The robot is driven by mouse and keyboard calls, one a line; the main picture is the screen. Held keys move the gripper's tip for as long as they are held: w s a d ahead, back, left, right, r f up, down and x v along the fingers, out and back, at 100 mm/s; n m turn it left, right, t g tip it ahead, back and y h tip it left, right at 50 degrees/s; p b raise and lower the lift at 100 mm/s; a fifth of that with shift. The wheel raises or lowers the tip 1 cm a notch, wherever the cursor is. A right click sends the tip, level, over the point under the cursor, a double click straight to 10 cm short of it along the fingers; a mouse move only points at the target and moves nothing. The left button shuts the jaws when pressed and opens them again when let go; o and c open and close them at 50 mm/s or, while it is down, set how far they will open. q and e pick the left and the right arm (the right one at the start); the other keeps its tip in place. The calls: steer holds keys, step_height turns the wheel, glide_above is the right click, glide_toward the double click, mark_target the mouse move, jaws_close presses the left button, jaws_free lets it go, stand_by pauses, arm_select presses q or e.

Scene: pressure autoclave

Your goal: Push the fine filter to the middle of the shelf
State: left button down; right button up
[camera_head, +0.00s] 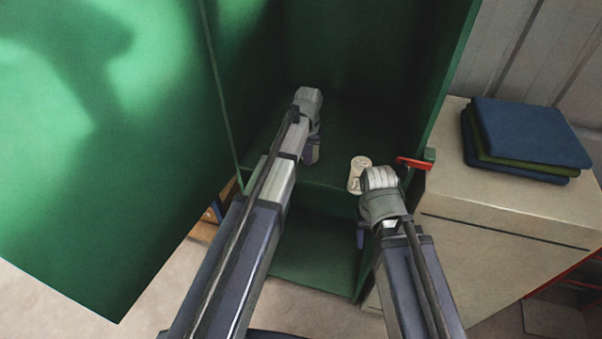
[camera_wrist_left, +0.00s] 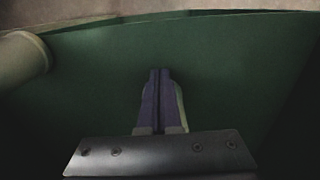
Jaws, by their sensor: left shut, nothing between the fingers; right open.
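The fine filter (camera_head: 358,174), a small cream cylinder, stands near the front right of the green shelf (camera_head: 335,176) inside the open green cabinet. My left gripper (camera_head: 311,157) is over the shelf, to the left of the filter and apart from it. Its fingers are shut together and empty, as the left wrist view (camera_wrist_left: 160,72) shows. A cream rounded thing, probably the filter (camera_wrist_left: 22,57), shows at the upper left of that view. My right gripper (camera_head: 361,237) is at the shelf's front, just nearer than the filter; it is open, and its hand partly covers the filter's lower right edge.
The large green door (camera_head: 90,180) stands open at the left. A red latch handle (camera_head: 413,163) juts out at the cabinet's right edge. A beige cabinet (camera_head: 500,210) with folded blue and green cloths (camera_head: 528,134) stands at the right. The lower compartment (camera_head: 315,255) looks empty.

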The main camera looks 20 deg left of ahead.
arm_select(q)
steer(key=w, duration=1.3)
steer(key=shift+w+d, duration=0.15)
steer(key=shift+d, duration=0.05)
steer(key=shift+s, duration=0.5)
steer(key=s, duration=0.3)
steer(key=shift+s, duration=0.3)
step_height(320, 180, up, 10)
steer(key=p, duration=1)
steer(key=shift+m+y, duration=0.3)
steer(key=shift+m, duration=0.4)
steer(key=s+d+f+b, duration=0.2)
steer(key=s, duration=0.3)
steer(key=s+d+f+b, duration=0.2)
steer(key=s+f+b, duration=0.1)
steer(key=s, duration=0.2)
steer(key=s+d+f+b, duration=0.2)
steer(key=s, duration=0.2)
steer(key=shift+s+d+f, duration=0.2)
steer(key=shift+s+d, duration=0.1)
steer(key=shift+s, duration=0.1)
steer(key=s+d+f+m+b, duration=0.1)
steer(key=s+f+b, duration=0.2)
steer(key=s, duration=0.6)
steer(key=s+d+f+m+b, duration=0.1)
steer(key=s+d+f+b, duration=0.1)
steer(key=s, duration=0.7)
steer(key=shift+s+d+f+y+b, duration=0.15)
steer(key=shift+f+y+b, duration=0.15)
steer(key=shift+f+b, duration=0.75)
